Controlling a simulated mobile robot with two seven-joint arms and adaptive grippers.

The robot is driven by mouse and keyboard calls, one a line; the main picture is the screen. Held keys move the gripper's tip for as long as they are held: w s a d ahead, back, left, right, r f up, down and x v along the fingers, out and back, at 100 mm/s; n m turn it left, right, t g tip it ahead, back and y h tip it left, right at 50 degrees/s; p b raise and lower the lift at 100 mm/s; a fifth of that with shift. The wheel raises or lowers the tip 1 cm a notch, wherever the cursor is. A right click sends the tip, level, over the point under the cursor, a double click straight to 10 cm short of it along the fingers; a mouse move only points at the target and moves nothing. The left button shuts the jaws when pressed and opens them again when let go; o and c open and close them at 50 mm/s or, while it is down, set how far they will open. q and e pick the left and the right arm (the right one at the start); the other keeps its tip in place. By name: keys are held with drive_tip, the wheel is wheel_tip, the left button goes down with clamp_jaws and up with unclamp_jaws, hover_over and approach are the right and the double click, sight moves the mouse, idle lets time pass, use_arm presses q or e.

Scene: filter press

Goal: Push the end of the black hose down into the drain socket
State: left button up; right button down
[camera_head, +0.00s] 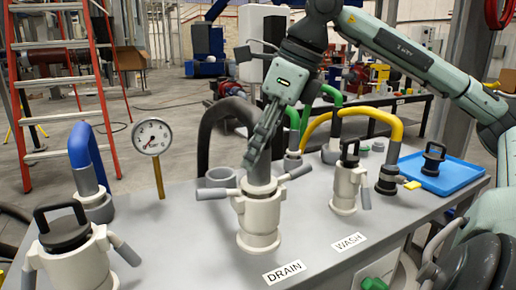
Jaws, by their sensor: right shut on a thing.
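The black hose (213,112) rises behind the table edge and arches over toward the drain socket. Its grey end (261,183) points down at the mouth of the socket, upright and in line with it; how deep it sits I cannot tell. The drain socket (258,218) is a cream fitting behind the DRAIN label (285,272), with its two grey levers spread outward. My right gripper (257,153) comes down from above and is shut on the hose just above the grey end, hiding part of it. My left gripper is not in view.
A capped cream socket (345,190) stands behind the WASH label (349,241). Another capped socket (75,262) is at the front left. A blue hose (85,150), gauge (152,137), yellow hose (385,116) and blue tray (452,175) surround them. A grey ring (220,176) lies behind the drain socket.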

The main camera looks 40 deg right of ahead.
idle(0.4)
drive_tip(key=c, duration=1)
unclamp_jaws()
drive_tip(key=shift+o, duration=0.2)
drive_tip(key=shift+f, duration=0.1)
drive_tip(key=v, duration=0.8)
